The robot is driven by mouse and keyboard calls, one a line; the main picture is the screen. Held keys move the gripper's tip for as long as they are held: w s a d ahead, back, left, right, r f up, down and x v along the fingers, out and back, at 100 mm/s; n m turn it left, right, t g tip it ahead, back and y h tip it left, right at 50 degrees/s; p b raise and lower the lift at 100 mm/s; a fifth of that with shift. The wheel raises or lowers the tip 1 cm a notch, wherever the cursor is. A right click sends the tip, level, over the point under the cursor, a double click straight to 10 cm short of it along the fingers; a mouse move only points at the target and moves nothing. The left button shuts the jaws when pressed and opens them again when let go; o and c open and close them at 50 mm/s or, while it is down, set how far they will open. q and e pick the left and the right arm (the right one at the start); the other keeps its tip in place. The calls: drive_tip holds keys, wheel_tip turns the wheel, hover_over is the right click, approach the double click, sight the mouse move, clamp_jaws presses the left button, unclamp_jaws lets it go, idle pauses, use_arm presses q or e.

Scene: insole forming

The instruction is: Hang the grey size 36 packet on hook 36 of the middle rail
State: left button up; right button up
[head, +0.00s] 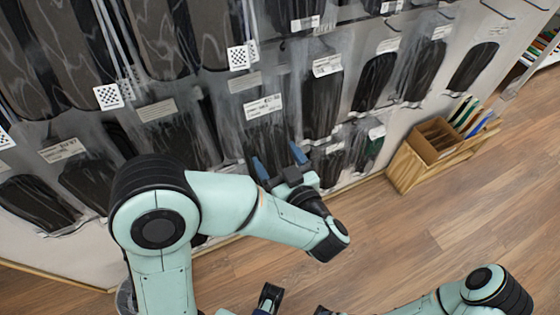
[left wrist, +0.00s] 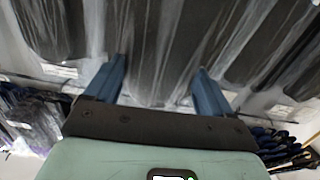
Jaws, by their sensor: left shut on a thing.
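My left gripper (head: 278,160) has its two blue fingers on either side of the lower end of a clear packet with a dark grey insole (head: 268,132). A white label (head: 262,106) shows at the packet's top, but its number is too small to read. In the left wrist view the fingers (left wrist: 157,88) stand well apart, with the packet (left wrist: 155,45) between them. The packet hangs upright close in front of the rack. Its top and any hook behind it cannot be made out. Dark parts at the bottom edge of the head view may be my right gripper; its fingers are unclear.
Rows of packed insoles hang close on both sides, such as a dark packet (head: 322,100) to the right. Longer packets (head: 165,40) hang above left. A wooden box (head: 425,150) stands at the right by the wall. The wooden floor (head: 420,225) is clear.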

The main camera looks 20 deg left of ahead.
use_arm(q)
drive_tip(key=x, duration=0.8)
drive_tip(key=shift+f+b, duration=0.25)
drive_tip(key=shift+b, duration=0.15)
idle(0.3)
drive_tip(key=shift+w, duration=0.1)
idle(0.5)
drive_tip(key=o, duration=0.9)
drive_tip(key=v, duration=1.3)
drive_tip(key=shift+d, duration=0.1)
